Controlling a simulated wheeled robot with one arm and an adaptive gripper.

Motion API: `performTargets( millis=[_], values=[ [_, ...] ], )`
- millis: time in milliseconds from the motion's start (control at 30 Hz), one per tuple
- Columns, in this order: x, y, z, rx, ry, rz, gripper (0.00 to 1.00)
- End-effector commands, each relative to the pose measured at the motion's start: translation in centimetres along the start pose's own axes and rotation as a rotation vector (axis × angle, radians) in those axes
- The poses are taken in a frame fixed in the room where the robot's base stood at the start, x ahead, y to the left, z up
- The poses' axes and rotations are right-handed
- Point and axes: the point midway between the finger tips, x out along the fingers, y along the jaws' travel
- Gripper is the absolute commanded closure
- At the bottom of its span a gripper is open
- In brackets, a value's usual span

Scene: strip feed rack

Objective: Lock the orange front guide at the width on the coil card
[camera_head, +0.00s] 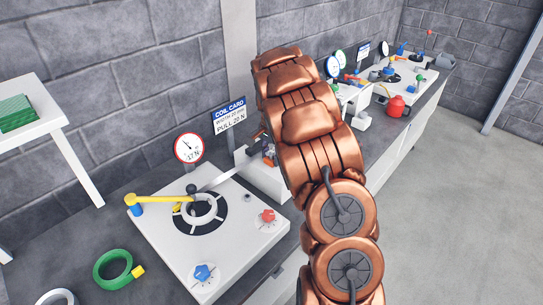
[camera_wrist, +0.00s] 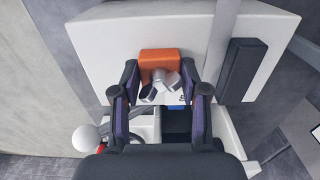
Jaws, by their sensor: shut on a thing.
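The orange front guide (camera_wrist: 152,55) is a small block on a white bench housing, with a silver knob-like fitting (camera_wrist: 158,77) on its near side. The silver fitting lies between the fingers. In the head view my copper arm hides the gripper and most of the guide area. The blue-and-white coil card (camera_head: 229,115) stands behind; it reads "PULL 20 N", and its width line is too small to read surely.
A round gauge (camera_head: 188,148) stands left of the card. A white plate (camera_head: 160,226) carries a ring hub (camera_head: 199,210), a yellow lever (camera_head: 160,198), and red and blue knobs. A green ring (camera_head: 112,268) lies at the left. In the wrist view a black bar (camera_wrist: 242,70) is at the right.

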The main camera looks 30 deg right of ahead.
Motion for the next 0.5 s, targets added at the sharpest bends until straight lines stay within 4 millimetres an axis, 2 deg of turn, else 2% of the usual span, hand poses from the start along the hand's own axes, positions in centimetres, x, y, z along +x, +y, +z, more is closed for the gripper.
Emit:
performTargets(
  millis=[33, 167, 500],
  values=[
    [0.0, 0.0, 0.0, 0.0, 0.0, 0.0, 0.89],
    [0.0, 0.01, 0.0, 0.0, 0.0, 0.0, 1.0],
    [0.09, -0.31, 0.02, -0.001, 0.0, 0.0, 1.0]
  ],
)
